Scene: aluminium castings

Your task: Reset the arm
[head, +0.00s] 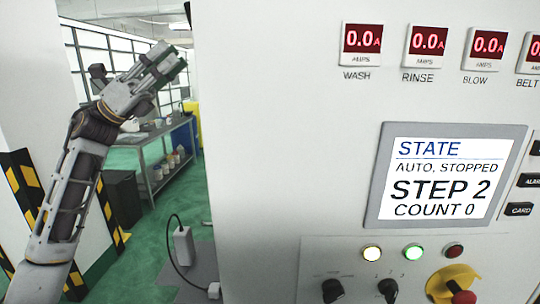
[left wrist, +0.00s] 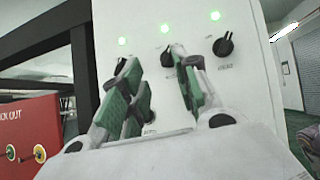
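My left arm (head: 75,190) rises from the lower left in the head view, with its forearm slanting up and to the right. My left gripper (head: 168,62) is raised at the upper left, beside the left edge of the machine panel (head: 265,170). In the left wrist view the gripper (left wrist: 158,75) shows two green-padded fingers standing apart with nothing between them. Behind the fingers is a pale panel (left wrist: 240,85) with a row of green lights and black knobs, partly hidden by the fingers. My right gripper is not in view.
The display (head: 447,185) reads "AUTO, STOPPED, STEP 2, COUNT 0". Below it are lights, black knobs and a red-and-yellow switch (head: 452,285). A workbench (head: 165,150) stands behind my arm. A red lockout board (left wrist: 30,135) is at left in the wrist view.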

